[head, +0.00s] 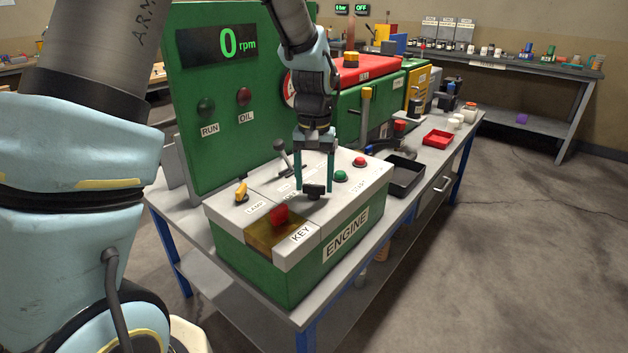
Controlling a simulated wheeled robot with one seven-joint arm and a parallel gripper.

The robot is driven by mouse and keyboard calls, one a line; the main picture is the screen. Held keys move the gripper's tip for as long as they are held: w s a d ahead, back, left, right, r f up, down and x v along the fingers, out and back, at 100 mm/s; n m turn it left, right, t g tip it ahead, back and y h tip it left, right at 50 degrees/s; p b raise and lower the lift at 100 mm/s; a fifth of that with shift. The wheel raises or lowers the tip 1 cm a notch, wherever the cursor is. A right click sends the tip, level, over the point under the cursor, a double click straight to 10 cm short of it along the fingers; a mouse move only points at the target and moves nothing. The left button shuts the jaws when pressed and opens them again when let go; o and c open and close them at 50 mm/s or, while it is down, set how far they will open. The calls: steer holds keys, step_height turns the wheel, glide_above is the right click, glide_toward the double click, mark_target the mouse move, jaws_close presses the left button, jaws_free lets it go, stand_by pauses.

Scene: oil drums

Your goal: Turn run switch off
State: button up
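A black rotary switch (314,192) sits on the grey top of the green engine box (284,262). Its own label is mostly hidden, so I cannot read whether it says run. My gripper (315,187) points straight down just above and behind this switch. Its two thin teal fingers are apart with a gap between them, and nothing is held. Whether a finger touches the switch cannot be told. A readout (230,43) on the green panel shows 0 rpm, and the RUN lamp (206,106) below it looks dark.
Close by on the box are a grey lever (283,150), a yellow lamp switch (241,190), a red key piece (279,214), a green button (341,176) and a red button (360,160). A black tray (404,178) lies to the right. The floor at right is clear.

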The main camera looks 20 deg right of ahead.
mark_target(314, 185)
steer(key=o, duration=0.3)
steer(key=shift+o, duration=0.2)
step_height(314, 185, up, 11)
steer(key=b, duration=0.1)
steer(key=shift+b, duration=0.35)
steer(key=shift+f, duration=0.1)
steer(key=w+a+f+n, duration=0.1)
steer(key=a+f, duration=0.1)
steer(key=a, duration=0.6)
steer(key=w+a+f+n, duration=0.1)
steer(key=a+f, duration=0.2)
steer(key=a, duration=0.5)
steer(key=s+a+f+n, duration=0.1)
steer(key=s+a+f, duration=0.1)
steer(key=a, duration=0.5)
steer(key=s+a+f+n+t, duration=0.1)
steer(key=s+a+f, duration=0.1)
steer(key=s+a, duration=0.2)
steer(key=a, duration=0.3)
steer(key=shift+s+f+n+t, duration=0.25)
steer(key=shift+n+t, duration=0.05)
steer(key=shift+n, duration=0.1)
